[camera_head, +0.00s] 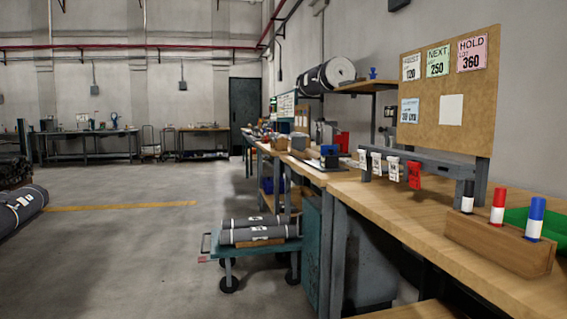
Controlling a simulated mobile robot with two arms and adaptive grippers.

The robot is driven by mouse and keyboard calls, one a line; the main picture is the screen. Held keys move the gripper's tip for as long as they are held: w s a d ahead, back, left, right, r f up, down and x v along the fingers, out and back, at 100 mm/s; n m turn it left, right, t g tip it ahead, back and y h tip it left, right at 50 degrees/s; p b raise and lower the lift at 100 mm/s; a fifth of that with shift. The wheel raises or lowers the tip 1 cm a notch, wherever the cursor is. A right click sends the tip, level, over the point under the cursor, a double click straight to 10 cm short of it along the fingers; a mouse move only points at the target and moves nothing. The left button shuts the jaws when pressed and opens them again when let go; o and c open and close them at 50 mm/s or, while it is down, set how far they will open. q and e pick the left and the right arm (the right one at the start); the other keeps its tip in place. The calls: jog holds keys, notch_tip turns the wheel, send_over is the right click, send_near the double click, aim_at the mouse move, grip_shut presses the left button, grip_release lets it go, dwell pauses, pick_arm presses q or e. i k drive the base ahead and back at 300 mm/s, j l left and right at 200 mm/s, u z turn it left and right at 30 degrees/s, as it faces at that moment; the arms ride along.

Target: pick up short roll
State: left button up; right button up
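Two dark grey rolls with white bands lie one behind the other on a teal cart at the centre; the front roll (259,234) sits on a small wooden piece, and the rear roll (248,221) is partly hidden behind it. A larger dark roll (326,76) with a pale end lies on the high shelf above the bench. More long grey rolls (20,205) lie on the floor at the left edge. I cannot tell for sure which one is the short roll. Neither gripper is in view.
The teal cart (215,252) stands beside the long wooden bench (420,210) on the right. A wooden block with markers (500,243) and a green bin (553,222) are on the near bench. The concrete floor (130,255) left of the cart is clear.

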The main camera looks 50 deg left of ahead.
aim_at(228, 236)
jog(key=u, duration=1.75)
jog(key=i+u, duration=0.15)
jog(key=i, duration=2.45)
jog(key=i+j+z, duration=0.1)
jog(key=i, duration=1.15)
jog(key=i+j+z, duration=0.15)
jog(key=i+z, duration=0.15)
jog(key=i, duration=0.15)
